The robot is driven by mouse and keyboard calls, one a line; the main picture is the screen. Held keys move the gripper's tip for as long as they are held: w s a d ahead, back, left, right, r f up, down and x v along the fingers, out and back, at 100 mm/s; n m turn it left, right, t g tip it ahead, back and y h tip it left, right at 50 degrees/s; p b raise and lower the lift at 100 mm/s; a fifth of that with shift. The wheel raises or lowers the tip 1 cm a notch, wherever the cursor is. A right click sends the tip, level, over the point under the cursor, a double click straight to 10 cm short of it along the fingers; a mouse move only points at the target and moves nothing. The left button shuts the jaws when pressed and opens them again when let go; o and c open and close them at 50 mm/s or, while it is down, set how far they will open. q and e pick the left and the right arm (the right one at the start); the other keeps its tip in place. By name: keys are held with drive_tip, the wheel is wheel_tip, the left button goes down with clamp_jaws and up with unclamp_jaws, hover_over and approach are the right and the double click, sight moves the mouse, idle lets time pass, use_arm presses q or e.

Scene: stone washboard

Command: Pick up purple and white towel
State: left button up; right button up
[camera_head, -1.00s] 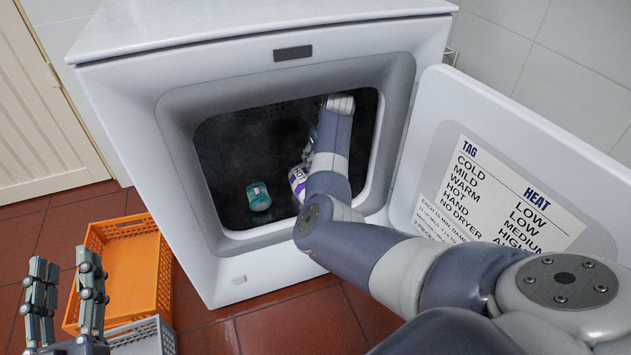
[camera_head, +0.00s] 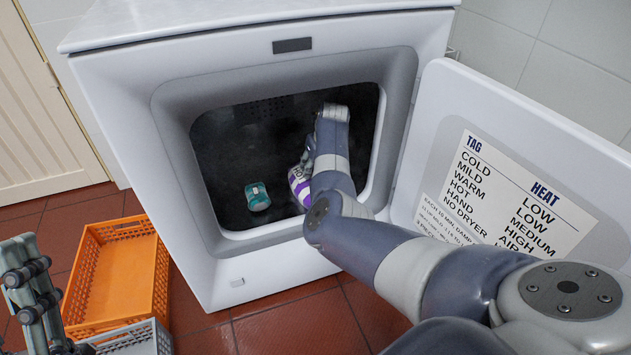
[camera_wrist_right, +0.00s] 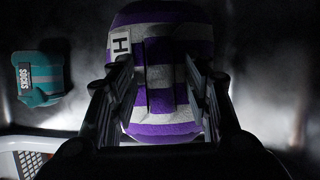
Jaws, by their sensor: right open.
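The purple and white towel (camera_head: 299,185) is a striped roll lying inside the dryer drum, partly hidden behind my right arm. In the right wrist view the towel (camera_wrist_right: 165,60) fills the middle, with a white tag marked H. My right gripper (camera_wrist_right: 160,85) is open, its two fingers on either side of the towel's near part. Whether the fingers touch it I cannot tell. In the head view my right gripper (camera_head: 308,152) is inside the drum, mostly hidden by its own wrist. My left gripper (camera_head: 25,275) is at the lower left, outside the dryer, with its fingers apart.
A teal sock bundle (camera_head: 257,197) lies left of the towel in the drum; it also shows in the wrist view (camera_wrist_right: 40,75). The dryer door (camera_head: 440,150) stands open at right. An orange basket (camera_head: 125,268) and a grey basket (camera_head: 150,340) sit on the floor.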

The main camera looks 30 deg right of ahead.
drive_tip(key=shift+r, duration=0.1)
clamp_jaws()
idle(0.3)
